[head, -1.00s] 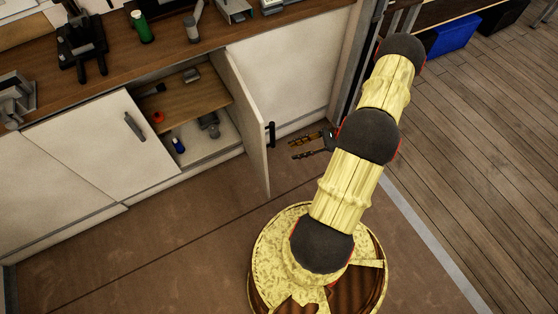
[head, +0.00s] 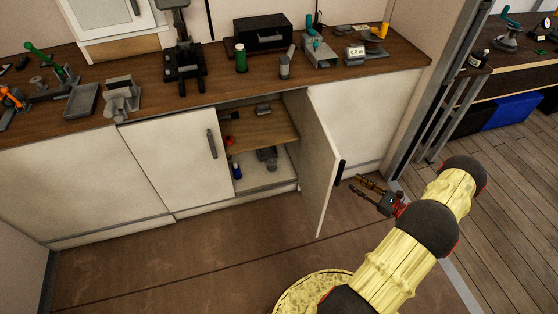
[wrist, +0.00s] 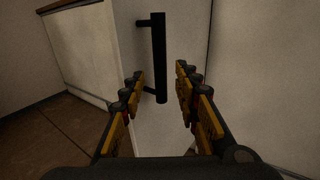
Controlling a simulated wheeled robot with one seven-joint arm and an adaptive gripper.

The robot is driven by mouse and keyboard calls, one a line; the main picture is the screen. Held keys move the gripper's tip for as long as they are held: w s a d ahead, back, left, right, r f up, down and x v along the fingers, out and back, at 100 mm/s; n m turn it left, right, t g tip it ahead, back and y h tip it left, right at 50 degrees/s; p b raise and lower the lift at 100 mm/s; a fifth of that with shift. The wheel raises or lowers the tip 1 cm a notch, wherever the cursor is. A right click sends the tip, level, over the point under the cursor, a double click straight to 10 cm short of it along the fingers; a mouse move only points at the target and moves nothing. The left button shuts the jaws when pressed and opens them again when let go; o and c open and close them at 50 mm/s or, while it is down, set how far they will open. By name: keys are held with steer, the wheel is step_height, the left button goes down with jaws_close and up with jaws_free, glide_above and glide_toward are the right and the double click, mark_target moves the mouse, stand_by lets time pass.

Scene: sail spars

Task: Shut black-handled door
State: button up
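The white cabinet door (head: 319,165) stands open, swung out toward me, with a black bar handle (head: 340,172) on its right-hand face. My gripper (head: 355,184) is just right of the handle, fingers pointing at it. In the wrist view, the black handle (wrist: 159,60) stands upright ahead, its lower end in line with the gap between the two fingers of my gripper (wrist: 160,76). The fingers are spread, with nothing held. I cannot tell whether they touch the handle. The open door also shows behind the handle in the wrist view (wrist: 180,130).
The open compartment has a wooden shelf (head: 262,130) with small items. A neighbouring cabinet front (head: 175,160) has a dark handle (head: 212,143). Tools stand on the wooden counter (head: 150,100) above. Brown floor (head: 200,260) in front of the cabinets is clear.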

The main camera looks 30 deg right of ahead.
steer(key=p+x, duration=0.1)
steer(key=x, duration=0.6)
steer(key=shift+w+a+p, duration=0.15)
steer(key=shift+w+p, duration=0.2)
steer(key=shift+w, duration=0.1)
steer(key=shift+c, duration=0.5)
jaws_close()
